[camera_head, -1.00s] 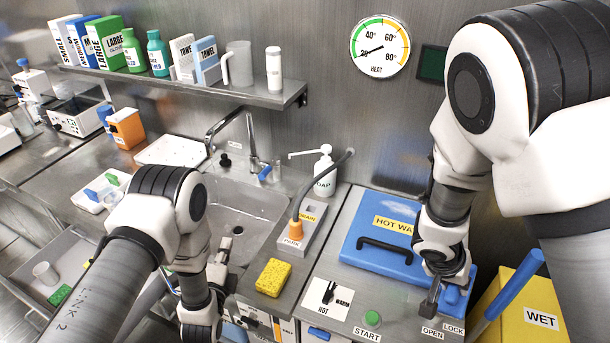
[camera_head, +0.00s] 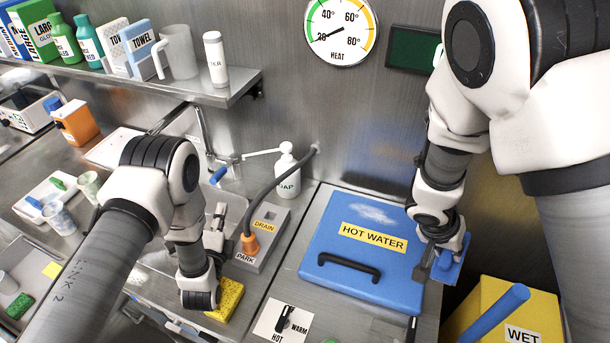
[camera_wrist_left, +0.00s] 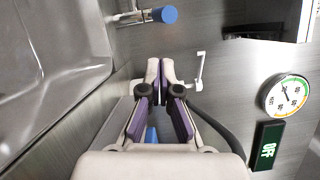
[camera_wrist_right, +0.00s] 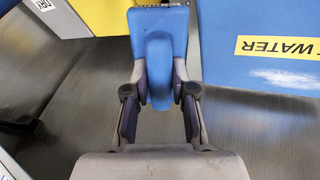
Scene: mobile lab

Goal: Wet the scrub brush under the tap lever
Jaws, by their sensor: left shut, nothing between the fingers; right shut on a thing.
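My right gripper (camera_head: 430,262) is shut on a blue block with a raised grip, apparently the scrub brush (camera_head: 452,262). It is held at the right edge of the hot water lid. In the right wrist view the brush (camera_wrist_right: 158,45) sits between the fingertips (camera_wrist_right: 160,90); no bristles show. The tap (camera_head: 205,140) with its blue lever (camera_head: 218,174) stands behind the sink, left of the soap bottle. The lever (camera_wrist_left: 165,14) also shows in the left wrist view. My left gripper (camera_head: 217,218) is shut and empty, in front of the tap; its fingertips (camera_wrist_left: 160,72) meet.
The blue hot water lid (camera_head: 325,285) fills the counter centre. The drain hose stands in its park holder (camera_head: 265,262). A yellow sponge (camera_head: 228,298) lies beside my left wrist. A soap bottle (camera_head: 287,172) stands at the wall. A yellow bin (camera_head: 490,315) marked WET is right.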

